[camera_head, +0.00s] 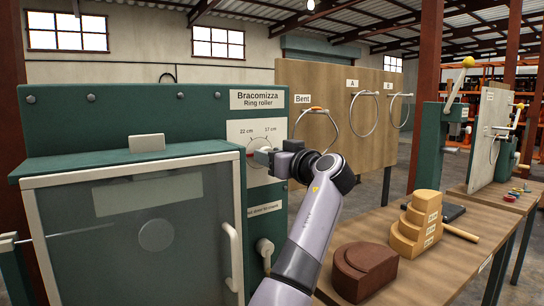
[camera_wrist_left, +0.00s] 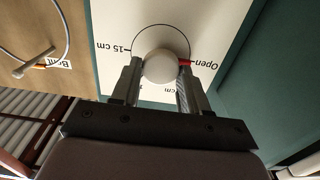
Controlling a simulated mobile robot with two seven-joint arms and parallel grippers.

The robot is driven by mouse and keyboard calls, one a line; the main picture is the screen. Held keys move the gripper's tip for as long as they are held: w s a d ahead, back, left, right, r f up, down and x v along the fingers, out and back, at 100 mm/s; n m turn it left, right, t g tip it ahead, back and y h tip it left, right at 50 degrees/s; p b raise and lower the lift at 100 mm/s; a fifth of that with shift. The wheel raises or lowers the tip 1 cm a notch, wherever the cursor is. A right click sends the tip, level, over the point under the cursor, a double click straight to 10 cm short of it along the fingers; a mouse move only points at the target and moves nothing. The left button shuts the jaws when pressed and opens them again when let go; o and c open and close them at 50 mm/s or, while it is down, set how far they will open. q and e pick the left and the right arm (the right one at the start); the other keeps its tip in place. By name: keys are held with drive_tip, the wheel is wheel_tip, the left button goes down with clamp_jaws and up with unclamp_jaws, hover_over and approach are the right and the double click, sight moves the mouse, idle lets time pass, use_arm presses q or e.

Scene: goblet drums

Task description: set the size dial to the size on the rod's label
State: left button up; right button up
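The size dial (camera_head: 252,153) is on a white scale plate (camera_head: 262,131) on the green ring roller (camera_head: 110,115). In the head view the plate shows 22 cm and 17 cm marks. In the left wrist view the dial's round pale knob (camera_wrist_left: 160,67) sits between my left gripper's fingers (camera_wrist_left: 160,76), which appear to touch it on both sides. A red mark (camera_wrist_left: 185,63) beside the knob is at the "Open" label; "15 cm" is opposite. A thin pale rod (camera_head: 8,243) pokes out at the left edge; no readable size label shows on it. My right gripper is out of view.
The roller's clear front cover (camera_head: 140,230) has a white handle (camera_head: 232,255). Rings hang on a wooden board (camera_head: 335,105) marked Bent, A and B. A workbench (camera_head: 440,255) at right holds a stepped yellow block (camera_head: 417,226) and a brown block (camera_head: 365,270).

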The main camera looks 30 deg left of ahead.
use_arm(q)
drive_tip(key=shift+m, duration=0.4)
drive_tip(key=shift+w+d+m+p, duration=0.1)
drive_tip(key=shift+m+p, duration=1.7)
drive_tip(key=shift+m, duration=0.95)
drive_tip(key=shift+w+m+p, duration=0.1)
drive_tip(key=shift+m+p, duration=1.65)
drive_tip(key=shift+m, duration=1)
drive_tip(key=o, duration=1)
drive_tip(key=shift+o, duration=0.2)
drive_tip(key=shift+f, duration=0.1)
